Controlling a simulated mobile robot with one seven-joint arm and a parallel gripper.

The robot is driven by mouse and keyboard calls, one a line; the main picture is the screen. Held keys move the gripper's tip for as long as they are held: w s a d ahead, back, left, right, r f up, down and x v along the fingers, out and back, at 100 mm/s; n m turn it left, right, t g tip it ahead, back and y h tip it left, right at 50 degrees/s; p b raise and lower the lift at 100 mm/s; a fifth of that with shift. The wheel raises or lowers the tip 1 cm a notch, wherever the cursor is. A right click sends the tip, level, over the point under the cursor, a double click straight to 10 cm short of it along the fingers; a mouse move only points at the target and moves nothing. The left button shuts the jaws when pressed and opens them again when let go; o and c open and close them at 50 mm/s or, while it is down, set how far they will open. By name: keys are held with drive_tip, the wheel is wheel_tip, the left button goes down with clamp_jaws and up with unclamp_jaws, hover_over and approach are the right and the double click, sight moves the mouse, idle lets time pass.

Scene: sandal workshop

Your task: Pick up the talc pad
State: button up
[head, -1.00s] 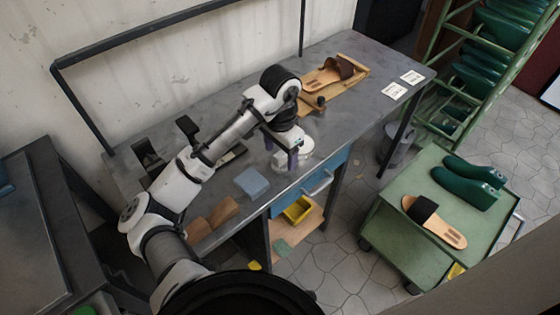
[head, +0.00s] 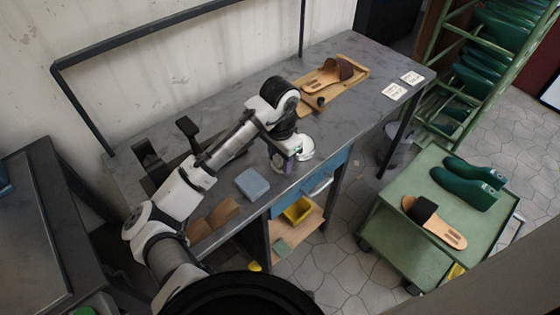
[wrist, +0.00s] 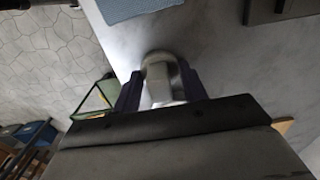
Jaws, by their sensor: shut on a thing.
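My gripper (head: 287,160) is over the front part of the grey workbench, left of the blue drawer. In the wrist view its two dark purple fingers (wrist: 160,92) are shut on a pale, rounded thing, which I take to be the talc pad (wrist: 158,72). Its lower part is hidden by the gripper body. In the head view the fingers and wrist mostly hide what is held. I cannot tell whether it touches the bench.
A blue pad (head: 252,184) lies left of the gripper; brown blocks (head: 213,217) lie further left. A sandal (head: 328,76) on a wooden board is at the back. Two white cards (head: 395,91) lie at the right end. A green cart (head: 400,235) stands right of the bench.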

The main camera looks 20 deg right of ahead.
drive_tip(key=shift+r, duration=0.1)
wheel_tip(320, 180, up, 20)
drive_tip(key=shift+p, duration=0.4)
drive_tip(key=o, duration=0.4)
drive_tip(key=c, duration=0.3)
